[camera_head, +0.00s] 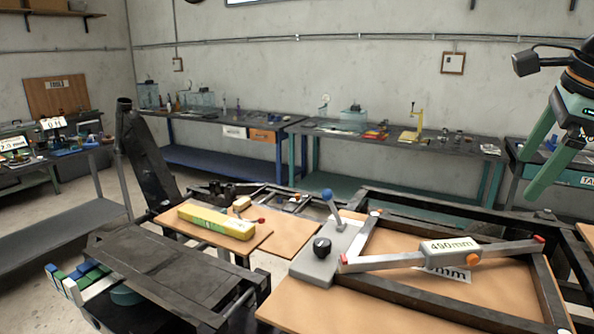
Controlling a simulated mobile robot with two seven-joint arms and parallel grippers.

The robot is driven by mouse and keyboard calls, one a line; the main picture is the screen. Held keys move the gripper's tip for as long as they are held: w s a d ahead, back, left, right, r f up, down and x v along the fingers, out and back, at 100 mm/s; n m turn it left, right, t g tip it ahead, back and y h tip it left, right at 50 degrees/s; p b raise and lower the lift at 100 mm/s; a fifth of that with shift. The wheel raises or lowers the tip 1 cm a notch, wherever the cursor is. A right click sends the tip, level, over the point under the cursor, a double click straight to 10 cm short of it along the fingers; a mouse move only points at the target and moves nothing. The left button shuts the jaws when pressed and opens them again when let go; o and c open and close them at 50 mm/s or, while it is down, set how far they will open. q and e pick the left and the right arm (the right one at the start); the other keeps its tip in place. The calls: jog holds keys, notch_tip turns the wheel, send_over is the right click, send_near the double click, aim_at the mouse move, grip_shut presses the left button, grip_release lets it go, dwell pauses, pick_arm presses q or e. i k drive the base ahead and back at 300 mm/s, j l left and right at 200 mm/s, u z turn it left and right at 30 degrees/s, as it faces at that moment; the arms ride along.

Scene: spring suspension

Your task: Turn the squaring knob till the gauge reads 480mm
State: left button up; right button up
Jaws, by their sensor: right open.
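The gauge (449,247) is a pale block on a grey bar lying across a dark metal frame; its label appears to read 490mm. The bar has red ends, and a small orange knob (474,258) sits at the gauge's right. A round black knob (322,246) stands on a grey plate (315,268) at the frame's left corner; I cannot tell which knob is the squaring knob. My right gripper (530,176) hangs open and empty at the upper right, apart from the gauge and both knobs. My left gripper is not in view.
A blue-topped lever (328,196) rises behind the black knob. A card ending in "mm" (455,274) lies partly hidden under the bar. A yellow block (216,222) lies on a wooden board (170,218) to the left. Workbenches (385,139) line the wall.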

aim_at(322, 246)
jog(key=k, duration=0.85)
